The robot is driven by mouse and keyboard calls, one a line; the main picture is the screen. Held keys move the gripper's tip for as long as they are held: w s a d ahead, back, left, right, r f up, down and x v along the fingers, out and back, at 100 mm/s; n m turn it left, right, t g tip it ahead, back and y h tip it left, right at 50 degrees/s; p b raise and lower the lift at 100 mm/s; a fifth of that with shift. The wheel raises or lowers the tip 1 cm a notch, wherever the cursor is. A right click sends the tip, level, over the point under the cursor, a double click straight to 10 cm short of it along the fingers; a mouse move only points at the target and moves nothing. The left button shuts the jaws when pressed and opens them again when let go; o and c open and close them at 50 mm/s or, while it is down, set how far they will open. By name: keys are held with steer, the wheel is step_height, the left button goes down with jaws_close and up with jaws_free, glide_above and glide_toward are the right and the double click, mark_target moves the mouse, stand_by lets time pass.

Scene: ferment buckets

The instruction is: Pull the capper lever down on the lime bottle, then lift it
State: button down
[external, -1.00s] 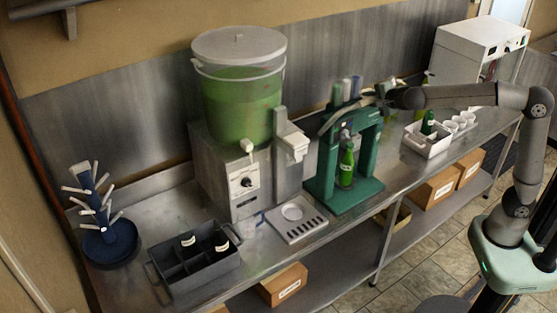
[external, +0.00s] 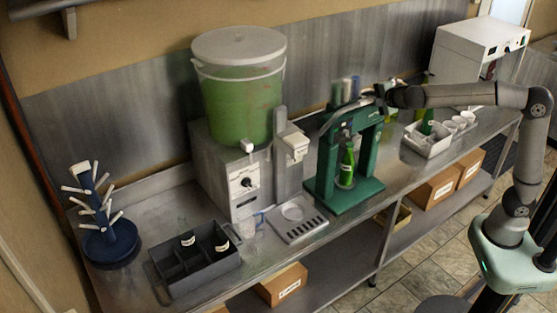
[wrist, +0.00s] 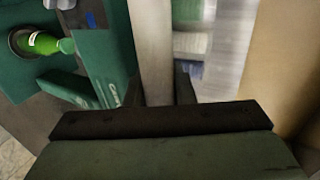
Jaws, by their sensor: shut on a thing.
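The green bench capper (external: 327,176) stands on the steel counter, with the lime bottle (external: 346,168) upright on its base, under its head. The capper lever (external: 343,113) is a pale grey bar slanting up to the right from the capper's top. My gripper (external: 381,96) is shut on the lever's far end. In the wrist view the lever (wrist: 151,45) runs between my gripper's fingers (wrist: 157,90). The bottle (wrist: 42,43) and green capper parts (wrist: 98,62) show at the left there. Whether the capper head touches the bottle's mouth is too small to tell.
Left of the capper are a drip tray (external: 313,224), a dispenser (external: 222,171) with a green bucket (external: 238,110), and a dark crate (external: 193,283) with bottles. A blue drying rack (external: 112,246) stands far left. A white tray (external: 425,148) is to the right.

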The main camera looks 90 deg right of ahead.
steer(key=shift+d+f, duration=0.1)
steer(key=shift+f, duration=0.05)
steer(key=c, duration=1.2)
jaws_free()
steer(key=shift+c, duration=0.2)
steer(key=shift+s+a+r, duration=0.1)
steer(key=shift+a+r, duration=0.15)
steer(key=b+v, duration=0.1)
steer(key=v, duration=1.6)
steer(key=shift+b, duration=0.35)
steer(key=shift+d, duration=0.15)
